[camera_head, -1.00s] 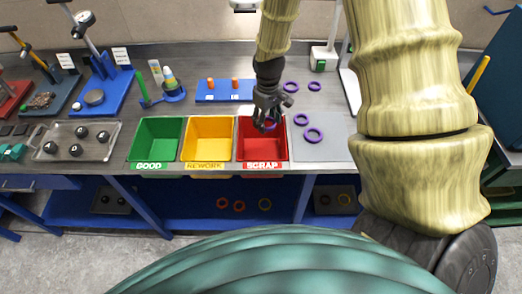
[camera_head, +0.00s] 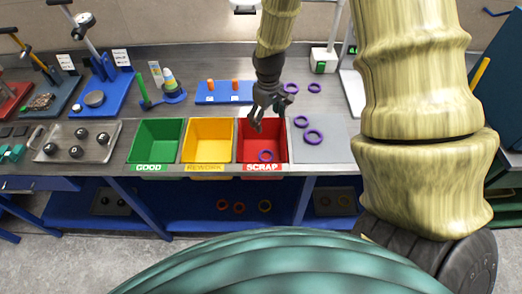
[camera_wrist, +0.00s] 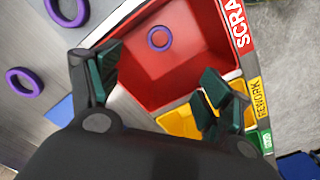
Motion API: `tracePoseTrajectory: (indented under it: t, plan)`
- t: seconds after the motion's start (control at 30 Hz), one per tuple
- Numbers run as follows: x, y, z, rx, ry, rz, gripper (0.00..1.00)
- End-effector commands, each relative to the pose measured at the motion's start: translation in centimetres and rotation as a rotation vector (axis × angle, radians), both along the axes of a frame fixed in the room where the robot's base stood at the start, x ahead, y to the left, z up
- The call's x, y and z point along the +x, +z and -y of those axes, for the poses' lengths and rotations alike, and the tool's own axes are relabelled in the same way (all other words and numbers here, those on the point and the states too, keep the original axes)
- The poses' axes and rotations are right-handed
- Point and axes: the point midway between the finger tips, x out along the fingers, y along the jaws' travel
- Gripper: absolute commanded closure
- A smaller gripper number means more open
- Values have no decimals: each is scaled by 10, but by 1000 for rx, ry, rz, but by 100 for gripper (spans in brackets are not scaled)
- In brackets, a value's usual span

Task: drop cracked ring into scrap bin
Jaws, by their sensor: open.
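The yellow rework bin (camera_head: 208,140) and green good bin (camera_head: 156,141) stand left of the scrap bin. Several purple rings, one nearest the front (camera_head: 313,136), lie on the bench to the right. A blue pegged stand (camera_head: 223,91) is behind the bins.

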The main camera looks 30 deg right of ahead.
Motion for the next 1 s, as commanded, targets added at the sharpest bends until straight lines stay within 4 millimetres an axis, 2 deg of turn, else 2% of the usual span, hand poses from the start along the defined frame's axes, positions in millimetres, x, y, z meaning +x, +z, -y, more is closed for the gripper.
tracePoseTrajectory:
  t: [0.4,0.6,0.8,1.0]
  plan:
    - [1,62,1,-1,-1,3,21]
    - [1,86,0,0,-1,2,21]
    - [1,99,0,0,0,0,21]
    - [0,101,0,0,0,0,21]
